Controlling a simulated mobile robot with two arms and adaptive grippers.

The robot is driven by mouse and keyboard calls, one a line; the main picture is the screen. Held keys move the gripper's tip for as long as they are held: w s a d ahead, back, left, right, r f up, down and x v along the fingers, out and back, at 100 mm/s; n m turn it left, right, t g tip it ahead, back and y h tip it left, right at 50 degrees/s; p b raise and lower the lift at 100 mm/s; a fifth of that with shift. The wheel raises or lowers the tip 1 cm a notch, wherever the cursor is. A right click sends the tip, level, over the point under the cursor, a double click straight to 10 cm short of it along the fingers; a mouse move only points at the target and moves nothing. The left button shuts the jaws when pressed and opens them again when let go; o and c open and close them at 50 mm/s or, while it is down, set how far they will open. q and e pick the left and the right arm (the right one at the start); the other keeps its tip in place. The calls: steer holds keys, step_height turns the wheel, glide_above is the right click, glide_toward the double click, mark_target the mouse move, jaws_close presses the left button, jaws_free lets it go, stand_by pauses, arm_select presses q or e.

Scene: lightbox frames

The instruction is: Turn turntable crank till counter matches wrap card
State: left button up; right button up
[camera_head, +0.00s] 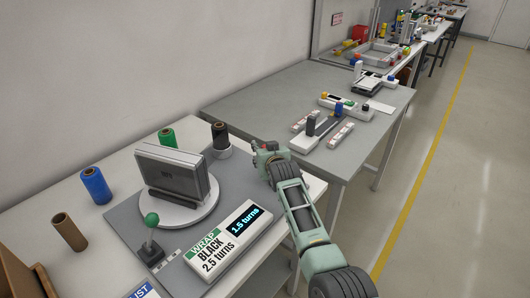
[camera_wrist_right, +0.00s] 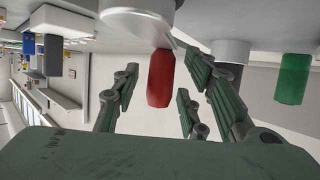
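A dark grey box (camera_head: 172,178) stands on the round white turntable (camera_head: 202,214). The counter (camera_head: 245,219) reads "1.5 turns". The wrap card (camera_head: 213,251) reads "WRAP BLACK 2.5 turns". A red crank handle (camera_wrist_right: 160,78) hangs from a white round part (camera_wrist_right: 140,22) in the right wrist view. My right gripper (camera_wrist_right: 158,100) is open, with its fingers on both sides of the handle and visible gaps to it. In the head view my right gripper (camera_head: 266,158) is beside the turntable's right side and mostly hides the crank. My left gripper is not in view.
A black spool (camera_head: 220,135) stands behind the gripper. Green (camera_head: 167,139), blue (camera_head: 95,185) and brown (camera_head: 69,231) spools stand along the left. A green-knobbed lever (camera_head: 151,220) stands in front of the turntable. A grey table (camera_head: 265,98) with other devices lies beyond.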

step_height(320, 180, up, 10)
stand_by(0.6)
steer(key=shift+c, duration=0.2)
